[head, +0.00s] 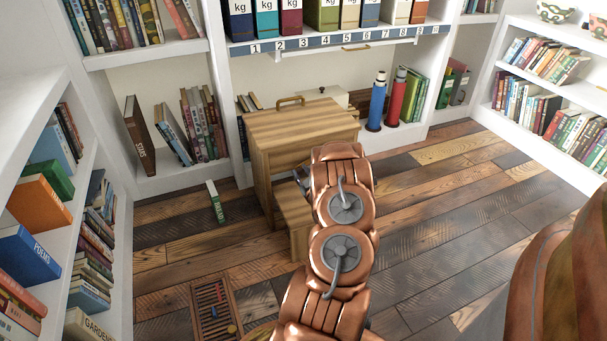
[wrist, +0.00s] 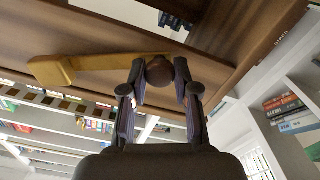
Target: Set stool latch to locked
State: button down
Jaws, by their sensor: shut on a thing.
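The wooden step stool (head: 285,125) stands on the plank floor in front of the shelves, with a handle on top and a lower step (head: 293,212) at its front. My arm covers its right front part, and my gripper is hidden in the head view. In the wrist view the stool's wooden panels (wrist: 235,35) fill the top. A yellowish latch lever (wrist: 95,64) runs sideways below a panel, with a round dark brown knob (wrist: 159,70) at its right end. My gripper (wrist: 160,84) is shut on this knob, one finger on each side.
Bookshelves line both sides; floor to the right is clear.

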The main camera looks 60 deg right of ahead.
jog(key=c, duration=0.9)
grip_release()
jog(key=v, duration=1.2)
